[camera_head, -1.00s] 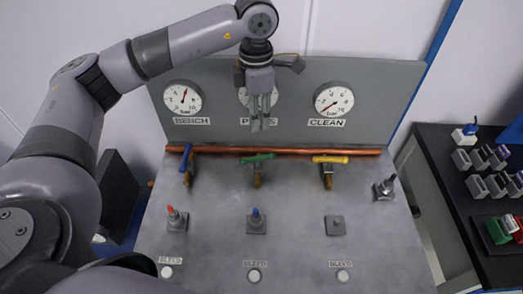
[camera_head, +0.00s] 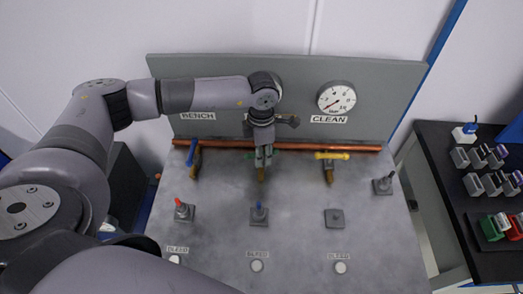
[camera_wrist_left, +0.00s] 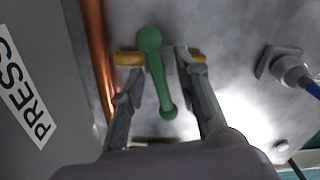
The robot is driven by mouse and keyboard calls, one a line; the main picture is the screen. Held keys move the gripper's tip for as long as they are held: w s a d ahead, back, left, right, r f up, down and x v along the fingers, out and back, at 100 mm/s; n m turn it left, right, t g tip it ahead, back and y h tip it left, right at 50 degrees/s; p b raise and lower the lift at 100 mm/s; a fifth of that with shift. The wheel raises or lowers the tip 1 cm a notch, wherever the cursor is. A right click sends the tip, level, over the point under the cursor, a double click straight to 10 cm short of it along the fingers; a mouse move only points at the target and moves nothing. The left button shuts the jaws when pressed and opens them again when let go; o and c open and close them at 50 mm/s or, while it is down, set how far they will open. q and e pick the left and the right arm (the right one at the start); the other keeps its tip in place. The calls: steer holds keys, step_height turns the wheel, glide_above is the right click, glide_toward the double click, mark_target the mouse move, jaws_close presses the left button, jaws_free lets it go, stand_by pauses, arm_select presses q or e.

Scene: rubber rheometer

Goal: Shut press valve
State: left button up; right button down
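The press valve has a green lever handle (camera_wrist_left: 151,45) on a brass body (camera_wrist_left: 126,58). It is the middle valve, below the copper pipe (camera_head: 355,148). The handle lies roughly along the pipe and across the brass body. My left gripper (camera_head: 263,162) comes down over this valve in the head view and hides much of the handle. In the left wrist view its two fingers (camera_wrist_left: 159,66) are apart, one on each side of the green handle, with gaps visible. I cannot tell whether either finger touches it. My right gripper is not in view.
A blue-handled valve (camera_head: 193,153) stands left and a yellow-handled valve (camera_head: 331,156) right. A clean gauge (camera_head: 336,98) is behind. A dark side table (camera_head: 450,150) with small items stands right.

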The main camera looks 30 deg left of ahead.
arm_select(q)
steer(key=shift+c, duration=0.6)
jaws_close()
